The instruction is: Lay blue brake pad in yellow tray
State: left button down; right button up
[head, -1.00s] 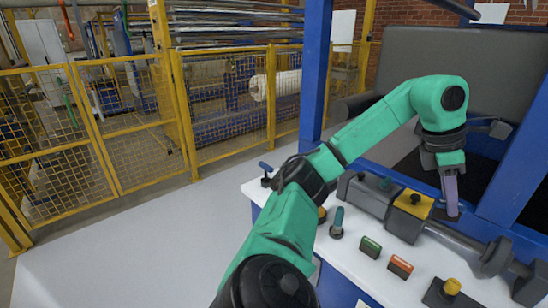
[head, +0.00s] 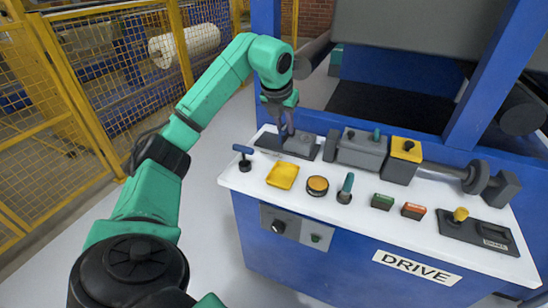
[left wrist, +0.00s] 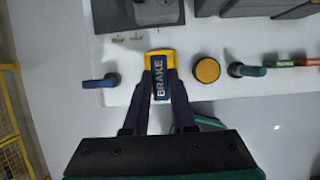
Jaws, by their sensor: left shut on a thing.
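The blue brake pad (left wrist: 160,80), with BRAKE in pale letters, is between the fingers of my left gripper (left wrist: 160,98) in the left wrist view. The gripper is shut on it. In the left wrist view the pad overlaps the yellow tray (left wrist: 179,59); I cannot tell how high above it the pad is. In the head view the yellow tray (head: 282,176) lies on the white worktop, and my left gripper (head: 286,138) shows behind it in the picture. The pad cannot be made out there. My right gripper is not in view.
A blue-handled lever (head: 244,157) stands left of the tray and an orange round button (head: 317,185) right of it. A teal-handled lever (head: 346,188) and green and red switches follow. A grey machine with a yellow block (head: 406,149) stands behind. The worktop's front edge is close.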

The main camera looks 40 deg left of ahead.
pick_arm(q)
notch_tip(320, 180, down, 14)
jog(key=shift+a+f, duration=0.1)
jog(key=shift+f, duration=0.15)
jog(key=shift+a+f, duration=0.1)
jog(key=shift+f, duration=0.05)
jog(key=shift+f+b, duration=0.15)
jog(key=shift+b, duration=0.15)
jog(key=c, duration=0.7)
grip_release()
jog(key=shift+c, duration=0.2)
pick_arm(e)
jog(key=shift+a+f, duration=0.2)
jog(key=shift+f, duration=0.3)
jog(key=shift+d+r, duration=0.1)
pick_arm(q)
jog(key=shift+r, duration=0.4)
jog(key=v, duration=1.1)
jog(key=shift+s+r, duration=0.25)
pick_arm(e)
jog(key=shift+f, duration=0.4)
